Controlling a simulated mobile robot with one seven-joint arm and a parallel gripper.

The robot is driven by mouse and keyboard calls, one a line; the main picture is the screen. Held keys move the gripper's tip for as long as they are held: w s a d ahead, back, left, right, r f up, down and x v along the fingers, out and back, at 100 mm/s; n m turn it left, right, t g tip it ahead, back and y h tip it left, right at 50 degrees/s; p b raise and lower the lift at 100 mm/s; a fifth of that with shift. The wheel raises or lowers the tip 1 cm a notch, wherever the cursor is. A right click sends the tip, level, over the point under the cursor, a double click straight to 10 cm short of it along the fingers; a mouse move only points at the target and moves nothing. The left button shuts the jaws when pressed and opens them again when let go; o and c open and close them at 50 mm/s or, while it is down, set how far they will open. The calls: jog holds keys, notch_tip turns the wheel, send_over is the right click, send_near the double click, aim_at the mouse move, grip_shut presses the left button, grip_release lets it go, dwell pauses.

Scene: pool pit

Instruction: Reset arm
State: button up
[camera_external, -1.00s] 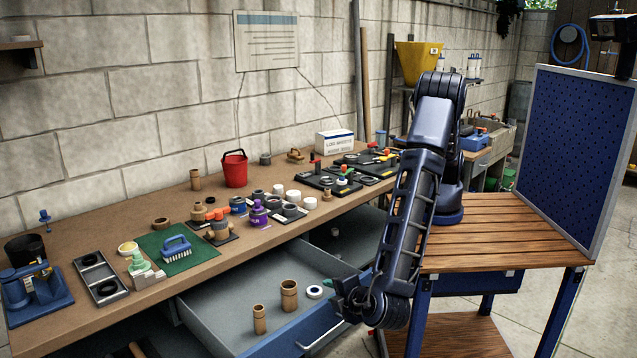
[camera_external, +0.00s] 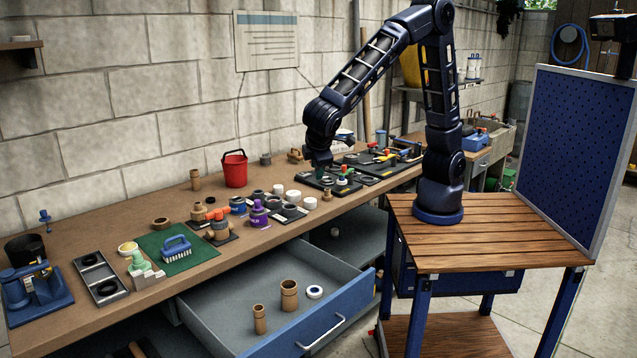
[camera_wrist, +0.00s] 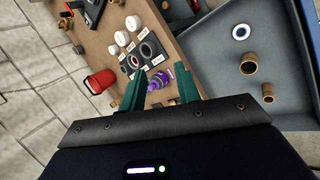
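My arm stands on the wooden cart (camera_external: 500,232); it is raised and bent over toward the workbench. My gripper (camera_external: 321,170) points down above the back part of the bench, near the black trays with valves. In the wrist view my gripper (camera_wrist: 160,88) shows two green fingers spread apart with a clear gap. Nothing is held between them. A purple bottle (camera_wrist: 160,79) appears in line with the gap, but lies farther off on the bench.
The drawer (camera_external: 335,318) is pulled out, with two brown cylinders and a white ring (camera_external: 314,292) in it. A red bucket (camera_external: 235,169) and several small parts stand on the workbench (camera_external: 60,335). A blue pegboard (camera_external: 580,150) rises at the cart's right.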

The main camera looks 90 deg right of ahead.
jog(key=s+d+r+m+y, duration=0.15)
jog(key=s+d+r, duration=0.3)
jog(key=d, duration=0.45)
jog(key=s+d+r+m+t+y, duration=0.1)
jog(key=s+d+r+t+y, duration=0.1)
jog(key=s+d, duration=0.6)
jog(key=s+d+r+m+t+y, duration=0.1)
jog(key=s+d+r+y, duration=0.2)
jog(key=s+d, duration=0.4)
jog(key=s, duration=0.4)
jog(key=shift+d+t, duration=0.35)
jog(key=shift+t, duration=0.05)
